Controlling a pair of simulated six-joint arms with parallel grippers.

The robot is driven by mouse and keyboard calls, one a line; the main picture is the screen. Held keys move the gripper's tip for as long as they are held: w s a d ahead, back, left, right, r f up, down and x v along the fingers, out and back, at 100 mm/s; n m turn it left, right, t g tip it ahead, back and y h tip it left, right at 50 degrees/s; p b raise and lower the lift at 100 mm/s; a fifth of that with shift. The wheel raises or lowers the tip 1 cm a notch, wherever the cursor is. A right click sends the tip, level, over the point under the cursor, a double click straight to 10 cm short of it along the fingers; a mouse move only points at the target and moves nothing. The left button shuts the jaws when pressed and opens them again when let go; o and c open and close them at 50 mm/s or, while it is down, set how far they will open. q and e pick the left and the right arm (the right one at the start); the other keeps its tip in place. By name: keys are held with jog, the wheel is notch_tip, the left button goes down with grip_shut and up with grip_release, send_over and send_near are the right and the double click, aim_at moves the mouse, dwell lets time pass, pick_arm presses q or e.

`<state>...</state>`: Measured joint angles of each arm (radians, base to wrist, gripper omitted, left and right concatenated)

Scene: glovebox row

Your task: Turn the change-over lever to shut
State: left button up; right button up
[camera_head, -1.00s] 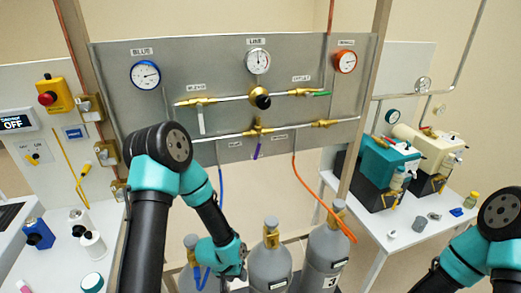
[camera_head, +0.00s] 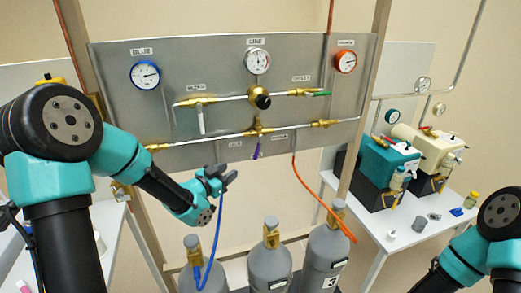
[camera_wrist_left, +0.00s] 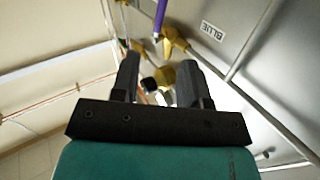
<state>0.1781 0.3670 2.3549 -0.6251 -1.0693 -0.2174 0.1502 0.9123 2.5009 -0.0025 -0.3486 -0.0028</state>
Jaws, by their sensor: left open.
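The change-over lever (camera_head: 257,151) is a small purple handle hanging down from a brass valve (camera_head: 257,130) at the lower middle of the grey panel. In the left wrist view the purple lever (camera_wrist_left: 160,16) shows at the top, beyond the fingertips. My left gripper (camera_head: 226,178) is open, below the panel's lower edge, left of and lower than the lever, apart from it. In the left wrist view both dark fingers (camera_wrist_left: 158,78) stand apart, with brass fittings visible between and beyond them. My right arm shows at the lower right; its gripper is out of view.
A blue hose (camera_head: 216,235) hangs close by my left gripper. An orange hose (camera_head: 309,191) hangs right of the lever. Several grey cylinders (camera_head: 271,262) stand below. The panel (camera_head: 220,70) carries gauges and a green-handled valve (camera_head: 321,94). A side table with pumps (camera_head: 382,165) stands right.

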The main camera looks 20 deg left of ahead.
aim_at(258, 148)
pick_arm(q)
jog(key=shift+r, duration=0.4)
jog(key=shift+w, duration=0.1)
jog(key=x, duration=1.7)
jog(key=shift+w+r, duration=0.1)
jog(key=shift+w, duration=0.05)
grip_shut()
